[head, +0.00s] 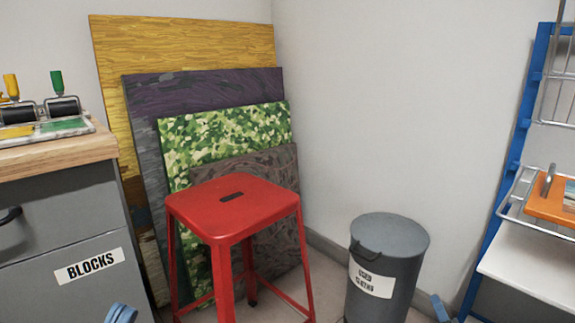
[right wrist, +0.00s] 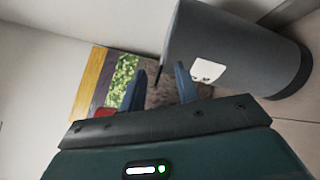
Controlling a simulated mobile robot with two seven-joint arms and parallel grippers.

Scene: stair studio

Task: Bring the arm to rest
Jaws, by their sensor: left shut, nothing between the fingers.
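The blue tips of my left gripper (head: 121,313) just enter the bottom edge of the head view, in front of the grey drawer cabinet. They are shut and hold nothing. My right gripper (right wrist: 161,88) shows two blue fingers standing apart in the right wrist view, with nothing between them. A small blue part of my right gripper (head: 440,309) also shows at the bottom of the head view, right of the grey bin. Most of both arms is out of view.
A red stool (head: 232,205) stands before several leaning painted boards (head: 185,45). A grey lidded bin (head: 388,262) stands right of it; it looms close in the right wrist view (right wrist: 235,50). A cabinet (head: 60,225) is left, a blue rack (head: 520,130) right.

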